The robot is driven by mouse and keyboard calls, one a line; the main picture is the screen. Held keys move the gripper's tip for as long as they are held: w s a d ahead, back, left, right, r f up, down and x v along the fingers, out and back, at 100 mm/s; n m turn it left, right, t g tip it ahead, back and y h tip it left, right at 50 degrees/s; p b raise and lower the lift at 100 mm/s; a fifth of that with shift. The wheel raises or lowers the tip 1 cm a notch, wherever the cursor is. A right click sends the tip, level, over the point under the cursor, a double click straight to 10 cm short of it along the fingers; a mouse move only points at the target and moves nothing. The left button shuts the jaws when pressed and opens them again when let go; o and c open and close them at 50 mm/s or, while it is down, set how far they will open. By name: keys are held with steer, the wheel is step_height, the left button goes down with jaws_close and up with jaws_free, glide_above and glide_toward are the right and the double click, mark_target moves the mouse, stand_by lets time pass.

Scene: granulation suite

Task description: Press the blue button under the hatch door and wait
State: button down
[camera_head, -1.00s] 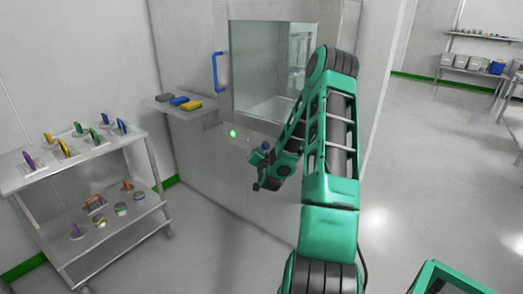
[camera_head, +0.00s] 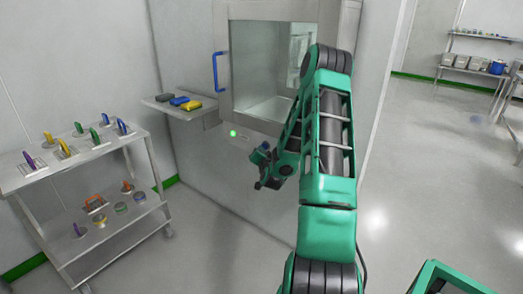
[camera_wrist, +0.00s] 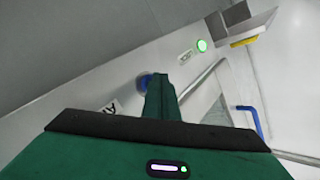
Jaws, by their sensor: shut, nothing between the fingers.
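The hatch (camera_head: 270,65) is set in the wall, with a grey frame, a clear pane and a blue handle (camera_head: 217,71) on its left. In the wrist view a round blue button (camera_wrist: 145,80) sits on the panel below the hatch. My gripper (camera_wrist: 158,78) is shut and empty. Its fingertips overlap the button's right side in that view; I cannot tell whether they touch or press it. In the head view my gripper (camera_head: 264,175) is near the wall below the hatch, and the button cannot be clearly made out. A green light (camera_head: 233,133) glows left of it.
A small wall shelf (camera_head: 160,108) with blue, yellow and grey items juts out left of the hatch. A metal cart (camera_head: 95,150) with several coloured tools stands at the left. The floor (camera_head: 430,190) to the right is clear.

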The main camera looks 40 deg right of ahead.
steer(key=shift+d, duration=0.25)
stand_by(0.4)
steer(key=shift+s+a, duration=0.15)
steer(key=shift+a, duration=0.75)
steer(key=shift+s+a, duration=0.25)
steer(key=shift+a, duration=0.95)
steer(key=shift+s+a, duration=0.2)
steer(key=shift+a, duration=0.95)
